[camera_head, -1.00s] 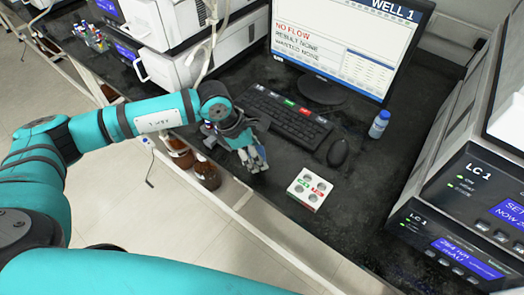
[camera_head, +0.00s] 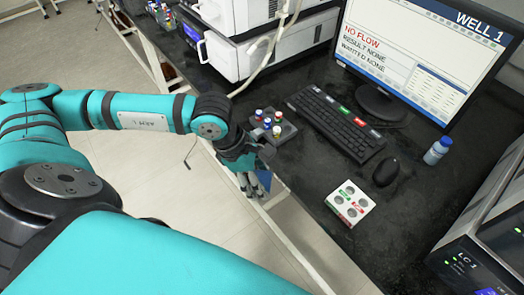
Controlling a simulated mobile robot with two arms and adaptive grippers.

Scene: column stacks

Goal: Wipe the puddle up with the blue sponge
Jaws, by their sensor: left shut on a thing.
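My left gripper (camera_head: 254,188) is shut, pointing down at the bench's front edge, left of the white block and in front of the small vial rack. A small patch of the blue sponge (camera_head: 266,180) shows beside its fingers; the fingers hide most of it. I cannot tell whether the sponge touches anything below. I cannot make out a puddle on the dark bench top (camera_head: 310,165). My right gripper is not in view.
A vial rack (camera_head: 270,130) stands just behind my left gripper. A keyboard (camera_head: 335,122), mouse (camera_head: 385,172), white block with round wells (camera_head: 349,202), blue-capped bottle (camera_head: 437,150) and monitor (camera_head: 425,50) stand to the right. Bare bench lies between gripper and block.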

